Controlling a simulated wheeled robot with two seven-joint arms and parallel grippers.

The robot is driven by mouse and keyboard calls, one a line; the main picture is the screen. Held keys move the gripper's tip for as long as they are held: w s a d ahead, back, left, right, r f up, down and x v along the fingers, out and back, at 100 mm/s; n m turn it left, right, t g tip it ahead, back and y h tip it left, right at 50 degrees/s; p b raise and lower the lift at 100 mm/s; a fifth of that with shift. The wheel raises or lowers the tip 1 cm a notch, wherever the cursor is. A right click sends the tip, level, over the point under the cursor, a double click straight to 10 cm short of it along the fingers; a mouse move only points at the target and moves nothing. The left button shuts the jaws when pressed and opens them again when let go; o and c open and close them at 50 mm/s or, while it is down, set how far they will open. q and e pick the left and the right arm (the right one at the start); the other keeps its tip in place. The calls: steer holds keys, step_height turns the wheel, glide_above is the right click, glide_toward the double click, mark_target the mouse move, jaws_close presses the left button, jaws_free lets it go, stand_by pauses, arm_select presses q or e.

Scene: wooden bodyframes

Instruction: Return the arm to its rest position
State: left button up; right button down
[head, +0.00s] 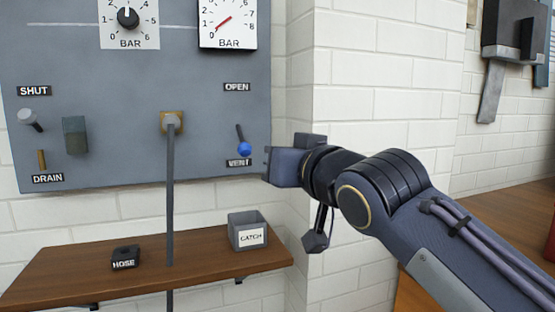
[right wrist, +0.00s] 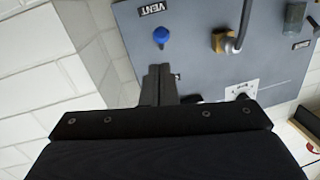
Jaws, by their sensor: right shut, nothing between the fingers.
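My right arm comes in from the right in the head view. Its gripper (head: 270,163) is just right of the grey panel's lower right edge, apart from the blue-tipped vent lever (head: 244,149). In the right wrist view the fingers of my right gripper (right wrist: 159,72) are together, with nothing between them. The blue tip (right wrist: 161,35) shows beyond them, with a gap. The lever's blue end hangs downward by the VENT label, below the OPEN label. My left gripper is not in view.
The grey panel (head: 120,110) carries a pressure gauge (head: 227,22), a black knob (head: 128,18) and a pipe (head: 170,200). A wooden shelf (head: 190,270) below holds a CATCH box (head: 248,232) and a HOSE block (head: 125,257). A white brick wall (head: 380,60) stands behind my right arm.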

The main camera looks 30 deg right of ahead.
steer(key=shift+w, duration=0.1)
stand_by(0.3)
steer(key=s+a+f+g+y, duration=0.1)
steer(key=s+f+g, duration=0.2)
steer(key=f, duration=0.8)
steer(key=s+f+g+y, duration=0.1)
steer(key=s+f+g, duration=0.15)
steer(key=f, duration=0.85)
steer(key=s+a+f+g+y, duration=0.25)
steer(key=s+f, duration=0.35)
steer(key=f, duration=0.3)
steer(key=s+a+f+g+y, duration=0.1)
steer(key=s+a+f+g, duration=0.35)
steer(key=f, duration=0.55)
step_height(320, 180, up, 32)
steer(key=n+p, duration=0.1)
steer(key=p, duration=3.1)
steer(key=shift+s+d, duration=0.2)
steer(key=shift+s, duration=0.25)
